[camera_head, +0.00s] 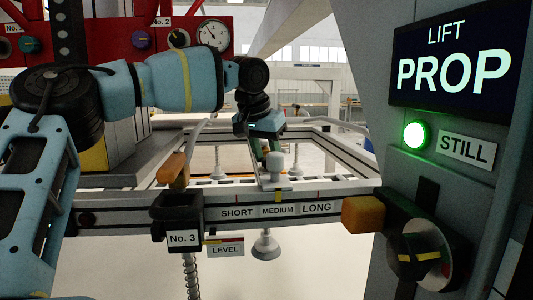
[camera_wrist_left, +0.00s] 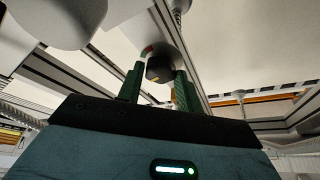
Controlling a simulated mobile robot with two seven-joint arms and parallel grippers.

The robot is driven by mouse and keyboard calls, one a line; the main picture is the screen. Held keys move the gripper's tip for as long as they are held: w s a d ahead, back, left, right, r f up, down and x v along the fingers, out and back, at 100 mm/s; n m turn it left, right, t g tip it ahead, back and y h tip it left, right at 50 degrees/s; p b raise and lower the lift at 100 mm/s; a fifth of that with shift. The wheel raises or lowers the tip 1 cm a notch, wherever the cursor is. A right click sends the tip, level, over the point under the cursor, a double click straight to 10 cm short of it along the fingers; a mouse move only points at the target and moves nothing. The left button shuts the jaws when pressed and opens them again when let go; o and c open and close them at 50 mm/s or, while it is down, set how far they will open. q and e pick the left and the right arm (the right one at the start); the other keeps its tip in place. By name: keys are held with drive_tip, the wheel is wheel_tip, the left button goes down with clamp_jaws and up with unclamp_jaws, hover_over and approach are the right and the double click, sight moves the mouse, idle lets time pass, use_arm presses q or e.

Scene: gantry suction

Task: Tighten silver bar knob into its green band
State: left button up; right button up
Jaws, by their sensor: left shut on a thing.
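My left gripper (camera_head: 268,150) reaches over the grey front beam of the gantry frame. It is shut on a pale silver knob (camera_head: 273,168) that stands up from the beam, above the "MEDIUM" label. In the left wrist view, the two green fingers of my left gripper (camera_wrist_left: 160,74) stand on either side of a round knob (camera_wrist_left: 160,55), silver on top with a dark side. A small red mark shows near its top left edge. My right gripper is not in view.
A black "No. 3" bracket (camera_head: 178,222) with an orange lever is on the beam's left. A suction cup (camera_head: 265,245) hangs below. At right stand an orange block (camera_head: 362,215), a black dial (camera_head: 418,255) and a sign reading "LIFT PROP" (camera_head: 453,60) with a lit green lamp (camera_head: 414,135).

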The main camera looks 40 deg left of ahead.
use_arm(q)
drive_tip(key=m+h, duration=0.1)
drive_tip(key=m, duration=0.2)
drive_tip(key=shift+a, duration=0.15)
drive_tip(key=shift+a+m+h+b, duration=0.1)
drive_tip(key=shift+m+h+b, duration=0.45)
drive_tip(key=shift+m, duration=1.05)
drive_tip(key=shift+r, duration=0.1)
drive_tip(key=o, duration=1)
drive_tip(key=shift+v, duration=3.9)
